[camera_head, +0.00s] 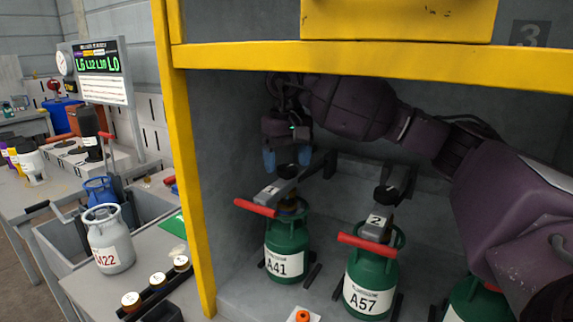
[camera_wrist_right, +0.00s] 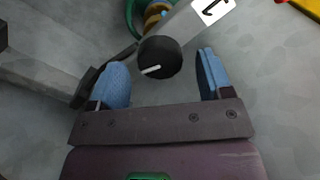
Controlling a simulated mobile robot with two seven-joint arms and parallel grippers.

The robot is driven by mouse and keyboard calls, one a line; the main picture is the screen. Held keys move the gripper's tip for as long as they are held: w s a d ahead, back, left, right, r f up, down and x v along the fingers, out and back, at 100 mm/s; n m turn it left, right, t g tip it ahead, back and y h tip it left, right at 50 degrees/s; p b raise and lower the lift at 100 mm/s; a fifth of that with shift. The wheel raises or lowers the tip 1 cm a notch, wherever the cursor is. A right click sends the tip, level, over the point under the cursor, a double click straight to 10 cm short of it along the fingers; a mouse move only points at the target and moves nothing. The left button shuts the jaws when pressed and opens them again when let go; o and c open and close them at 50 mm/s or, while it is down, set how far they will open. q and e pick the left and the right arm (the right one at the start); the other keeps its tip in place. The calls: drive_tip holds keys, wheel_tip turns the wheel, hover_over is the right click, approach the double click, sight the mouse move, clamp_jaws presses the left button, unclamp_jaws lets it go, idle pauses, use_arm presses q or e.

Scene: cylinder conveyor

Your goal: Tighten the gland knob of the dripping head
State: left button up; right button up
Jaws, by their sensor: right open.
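My right gripper (camera_head: 287,160) is open above head 1 (camera_head: 276,189), with its blue fingers pointing down. The black gland knob (camera_head: 287,171) of head 1 is just below the fingertips. In the right wrist view the knob (camera_wrist_right: 160,57), with a white pointer line, shows between the two open fingers (camera_wrist_right: 160,66), apart from both. Head 1 sits on the green cylinder A41 (camera_head: 284,245) and has a red handle. Head 2 (camera_head: 376,228) sits on the green cylinder A57 (camera_head: 370,275), with its own black knob (camera_head: 385,195). I cannot make out a drip. My left gripper is not in view.
A yellow frame post (camera_head: 180,130) and beam (camera_head: 380,60) border the bay. Another green cylinder (camera_head: 475,302) is partly hidden by my right arm. An orange item (camera_head: 302,316) lies at the front. Outside on the left stand a grey cylinder (camera_head: 109,240) and a display board (camera_head: 100,72).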

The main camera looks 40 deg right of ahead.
drive_tip(key=shift+f, duration=0.5)
drive_tip(key=c, duration=0.9)
drive_tip(key=shift+c, duration=0.2)
